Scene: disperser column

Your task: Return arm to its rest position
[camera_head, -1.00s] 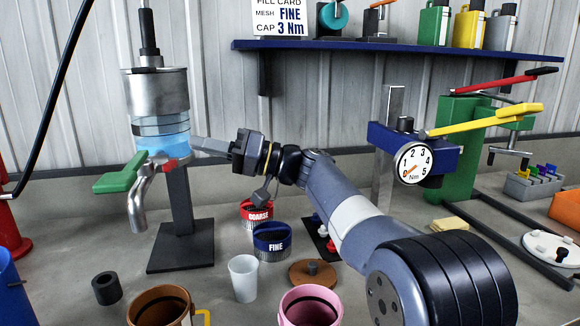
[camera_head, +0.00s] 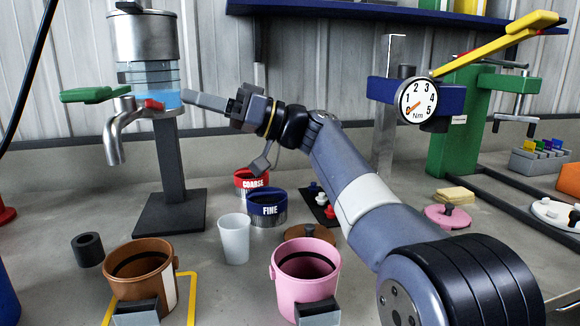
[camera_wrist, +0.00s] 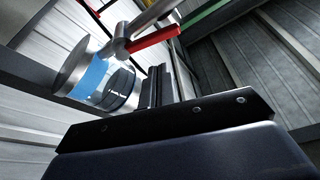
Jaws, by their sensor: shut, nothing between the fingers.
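My gripper (camera_head: 190,98) is shut and empty. In the head view its fingertips point left at the dispenser column, just right of the red tip of the spout valve (camera_head: 152,104); I cannot tell whether they touch it. The column (camera_head: 148,40) is a steel cylinder with a clear section holding blue liquid, a green lever (camera_head: 92,94) and a bent spout (camera_head: 115,140). My arm reaches across from the lower right. In the wrist view my gripper (camera_wrist: 170,78) is close below the red valve handle (camera_wrist: 153,40), with the column's blue band (camera_wrist: 92,78) to the left.
Below my arm stand a white cup (camera_head: 234,240), FINE (camera_head: 268,209) and COARSE (camera_head: 250,182) sieve rings, a brown pot (camera_head: 140,285) and a pink pot (camera_head: 305,275). Behind my arm are a Nm gauge (camera_head: 418,98) and a green press (camera_head: 470,140) with a yellow lever. A blue shelf (camera_head: 350,10) runs above.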

